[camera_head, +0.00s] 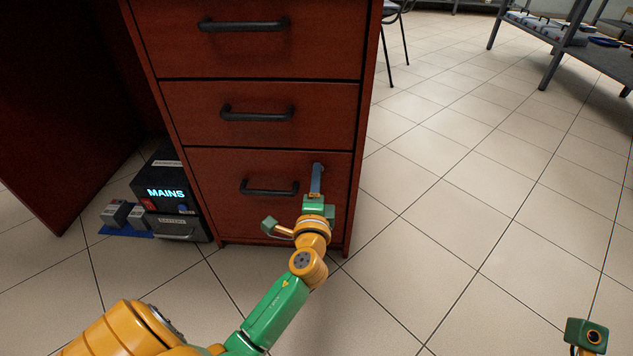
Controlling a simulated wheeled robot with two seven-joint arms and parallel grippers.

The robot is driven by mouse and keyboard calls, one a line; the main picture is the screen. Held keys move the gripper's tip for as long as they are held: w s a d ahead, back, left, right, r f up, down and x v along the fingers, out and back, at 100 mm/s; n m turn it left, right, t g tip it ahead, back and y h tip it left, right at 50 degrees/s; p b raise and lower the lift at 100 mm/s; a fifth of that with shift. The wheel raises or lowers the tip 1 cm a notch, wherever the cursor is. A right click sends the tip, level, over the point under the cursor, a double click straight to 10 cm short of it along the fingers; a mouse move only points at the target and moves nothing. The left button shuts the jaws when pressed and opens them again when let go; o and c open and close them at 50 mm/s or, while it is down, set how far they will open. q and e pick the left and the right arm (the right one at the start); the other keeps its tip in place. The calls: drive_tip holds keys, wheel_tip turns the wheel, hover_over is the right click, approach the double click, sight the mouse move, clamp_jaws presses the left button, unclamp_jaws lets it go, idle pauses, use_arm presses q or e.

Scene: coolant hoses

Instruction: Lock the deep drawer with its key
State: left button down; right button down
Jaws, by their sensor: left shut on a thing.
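The deep drawer (222,214) is the lowest of the red-brown desk's drawers in the head view. It looks shut, with its front flush and a dark bar handle (268,188). My left gripper (316,194) is in front of the drawer's upper right part, right of the handle. It is shut on a narrow blue-grey piece (317,177), which seems to be the key. The piece reaches up to the drawer front near its top right corner. The lock is hidden, so I cannot tell whether the key is in it. My right gripper's fingers are not in view.
Two shut drawers (315,105) are above. A black box lit "MAINS" (165,193) and small grey blocks (115,213) stand on the floor left of the drawers. A grey rack (575,45) stands at the back right. The tiled floor (450,200) on the right is clear.

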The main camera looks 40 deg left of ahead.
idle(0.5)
use_arm(q)
drive_tip(key=shift+c, duration=2.2)
unclamp_jaws()
drive_tip(key=v, duration=0.7)
drive_tip(key=shift+p, duration=0.45)
